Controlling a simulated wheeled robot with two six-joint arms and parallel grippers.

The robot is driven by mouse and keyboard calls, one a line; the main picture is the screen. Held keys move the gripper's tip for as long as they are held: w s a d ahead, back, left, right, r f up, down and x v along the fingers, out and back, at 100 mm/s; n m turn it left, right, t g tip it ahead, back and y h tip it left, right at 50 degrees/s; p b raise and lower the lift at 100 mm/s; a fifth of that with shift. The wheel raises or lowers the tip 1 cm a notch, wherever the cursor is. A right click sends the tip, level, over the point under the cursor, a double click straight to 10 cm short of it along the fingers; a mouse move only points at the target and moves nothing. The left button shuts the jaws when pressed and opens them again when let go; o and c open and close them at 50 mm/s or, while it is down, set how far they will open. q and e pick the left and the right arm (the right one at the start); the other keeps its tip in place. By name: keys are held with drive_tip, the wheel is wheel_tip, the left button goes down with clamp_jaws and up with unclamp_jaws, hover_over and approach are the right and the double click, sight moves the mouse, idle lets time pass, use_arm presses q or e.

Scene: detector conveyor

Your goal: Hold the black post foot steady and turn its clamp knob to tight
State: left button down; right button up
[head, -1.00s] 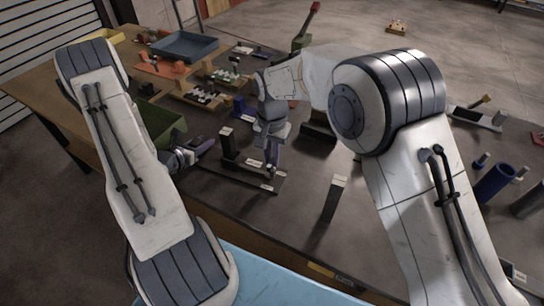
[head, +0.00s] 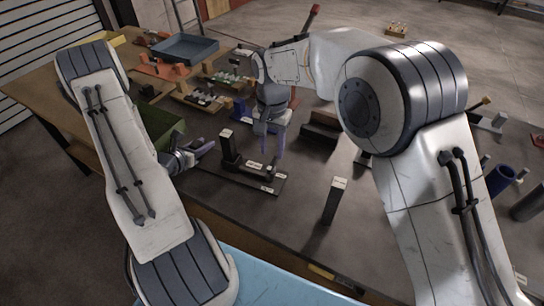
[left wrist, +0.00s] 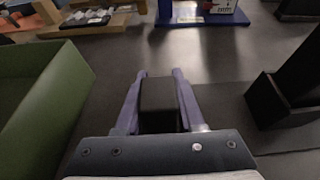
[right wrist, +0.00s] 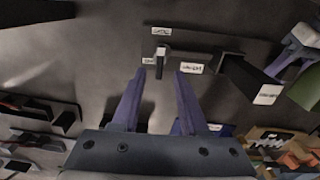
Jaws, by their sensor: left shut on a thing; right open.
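The black post foot (head: 230,150) stands upright on a flat dark plate with white labels, and its post shows in the right wrist view (right wrist: 240,72). The clamp knob (right wrist: 162,51) is a small pale-ended lever among the labels. My right gripper (head: 267,152) is open above the knob. In the right wrist view its fingertips (right wrist: 160,75) lie either side of the knob's near end, with no contact visible. My left gripper (head: 208,148) is beside the post, shut on a black block (left wrist: 160,105). I cannot tell whether that block belongs to the foot.
A green bin (left wrist: 40,100) is close to the left of my left gripper. A separate black post (head: 334,203) stands near the table's front edge. A blue tray (head: 184,48) and racks of small parts lie farther back. A blue stand (left wrist: 195,20) is beyond the left gripper.

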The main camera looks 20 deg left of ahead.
sight(272, 162)
wheel_tip(272, 162, up, 8)
drive_tip(key=shift+f, duration=0.25)
use_arm(q)
drive_tip(key=shift+c, duration=2.2)
unclamp_jaws()
